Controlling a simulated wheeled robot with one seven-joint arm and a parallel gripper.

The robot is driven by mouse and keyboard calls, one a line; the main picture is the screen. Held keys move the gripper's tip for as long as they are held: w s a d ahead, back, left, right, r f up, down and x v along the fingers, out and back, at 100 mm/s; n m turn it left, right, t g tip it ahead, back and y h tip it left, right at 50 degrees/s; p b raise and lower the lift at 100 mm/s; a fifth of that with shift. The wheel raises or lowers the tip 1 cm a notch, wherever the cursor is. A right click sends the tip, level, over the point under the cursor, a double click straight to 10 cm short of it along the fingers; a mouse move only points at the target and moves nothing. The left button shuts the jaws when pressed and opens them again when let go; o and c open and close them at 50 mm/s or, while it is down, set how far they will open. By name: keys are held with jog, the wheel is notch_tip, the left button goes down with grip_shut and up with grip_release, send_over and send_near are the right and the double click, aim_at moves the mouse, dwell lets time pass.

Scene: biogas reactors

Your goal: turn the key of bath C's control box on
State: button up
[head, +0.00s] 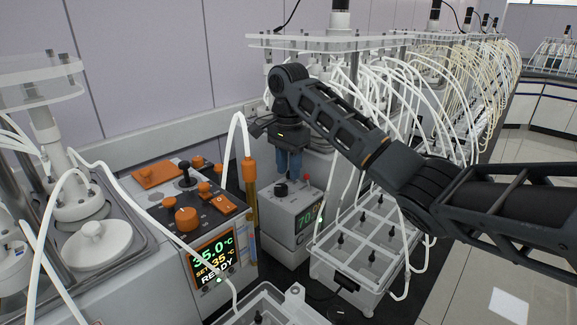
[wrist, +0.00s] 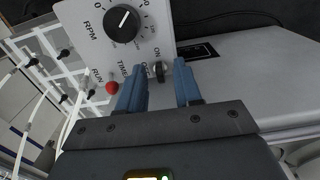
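A grey control box (head: 286,226) with a green "70" display stands below my gripper (head: 289,172) in the head view. In the wrist view the box's panel (wrist: 90,20) carries a small dark key switch (wrist: 160,71) with ON and OFF lettering beside it. My gripper's two blue fingers (wrist: 159,80) are open, one on each side of the key, with gaps between. I cannot tell whether they touch the panel or which way the key points. No bath letter is readable. In the head view, the key is hidden.
The panel also has a black RPM knob (wrist: 123,22) and a red button (wrist: 112,88). A heater unit (head: 212,240) with orange controls and white tubes stands left of the box. A clear compartmented rack (head: 345,278) stands to its right.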

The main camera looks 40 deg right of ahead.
jog(key=shift+r, duration=0.1)
jog(key=shift+r, duration=3.8)
